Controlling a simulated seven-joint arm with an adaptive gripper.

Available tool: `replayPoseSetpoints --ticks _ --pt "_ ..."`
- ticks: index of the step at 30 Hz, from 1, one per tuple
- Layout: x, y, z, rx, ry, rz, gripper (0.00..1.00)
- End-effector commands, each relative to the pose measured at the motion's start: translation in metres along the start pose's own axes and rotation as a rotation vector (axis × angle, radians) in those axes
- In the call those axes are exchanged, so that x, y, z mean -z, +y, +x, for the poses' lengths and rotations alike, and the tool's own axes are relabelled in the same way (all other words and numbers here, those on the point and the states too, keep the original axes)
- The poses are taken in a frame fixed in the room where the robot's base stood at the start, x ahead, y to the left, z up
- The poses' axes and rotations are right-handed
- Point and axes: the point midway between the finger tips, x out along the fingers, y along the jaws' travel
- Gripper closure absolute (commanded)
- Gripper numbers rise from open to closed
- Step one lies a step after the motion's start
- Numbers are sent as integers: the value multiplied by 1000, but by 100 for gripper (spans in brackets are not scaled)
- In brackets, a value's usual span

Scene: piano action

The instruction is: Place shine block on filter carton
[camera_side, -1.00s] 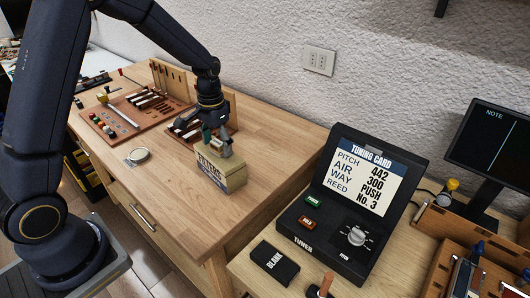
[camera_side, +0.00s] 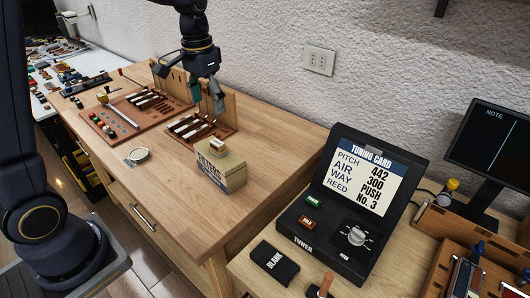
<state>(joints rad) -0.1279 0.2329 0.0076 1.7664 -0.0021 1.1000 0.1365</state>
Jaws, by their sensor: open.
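The filter carton (camera_side: 229,175), a tan box with a dark printed label, stands on the wooden bench near its front right part. A small pale block with a brownish side, which looks like the shine block (camera_side: 217,147), rests on top of the carton toward its back left. My gripper (camera_side: 206,103) is open and empty. It hangs above the bench behind the carton, up and apart from the block.
Behind the carton lies a tray (camera_side: 187,137) of small dark and pale parts against an upright wooden board. A larger brown tray (camera_side: 103,135) is to the left. A round tin (camera_side: 138,155) lies left of the carton. The bench front is clear.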

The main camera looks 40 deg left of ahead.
Motion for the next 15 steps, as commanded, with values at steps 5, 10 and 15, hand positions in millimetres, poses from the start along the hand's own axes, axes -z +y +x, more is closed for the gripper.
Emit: replayPoseSetpoints --ticks 5,10,15 --pt "-63 24 -49 10 154 4 24" --pt "-131 42 -66 8 311 1 24" --pt "-173 50 -59 -1 414 0 24"
